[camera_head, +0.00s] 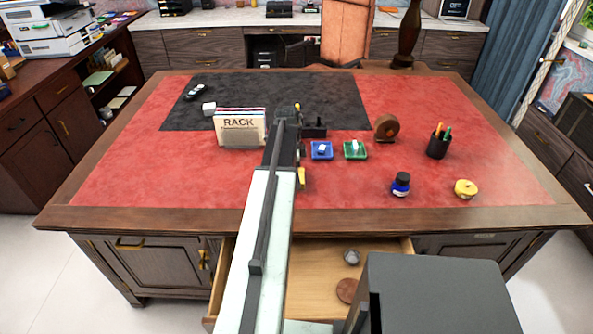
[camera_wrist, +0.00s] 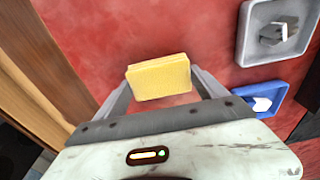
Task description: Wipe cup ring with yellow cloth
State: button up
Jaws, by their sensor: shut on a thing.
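My gripper (camera_wrist: 162,88) is shut on the yellow cloth (camera_wrist: 158,78), a folded block-like pad held between its two fingers in the wrist view. In the head view a small piece of the cloth (camera_head: 303,179) shows just right of my arm, over the red leather of the desk (camera_head: 140,180). My arm hides most of my gripper there. I cannot tell whether the cloth touches the leather. I cannot make out a cup ring in either view.
A blue tray (camera_head: 321,158) and a green tray (camera_head: 355,157) with small items lie right of my arm. A rack (camera_head: 240,142) stands left of it. An ink bottle (camera_head: 401,185), tape roll (camera_head: 466,196) and pen cup (camera_head: 438,150) stand right. A drawer (camera_head: 315,285) is open in front.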

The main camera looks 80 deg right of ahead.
aim_at(298, 195)
jog(key=shift+s+a, duration=0.2)
jog(key=shift+a, duration=1.5)
jog(key=shift+s+a+f, duration=0.1)
jog(key=shift+s+a, duration=0.1)
jog(key=shift+a, duration=1.55)
jog(key=shift+w+d, duration=0.2)
jog(key=shift+d, duration=1.55)
jog(key=shift+w+d, duration=0.25)
jog(key=shift+d, duration=1.45)
jog(key=shift+w+d, duration=0.2)
jog(key=shift+d, duration=1.55)
notch_tip(298, 195, up, 6)
jog(key=p, duration=0.6)
jog(key=shift+a, duration=0.1)
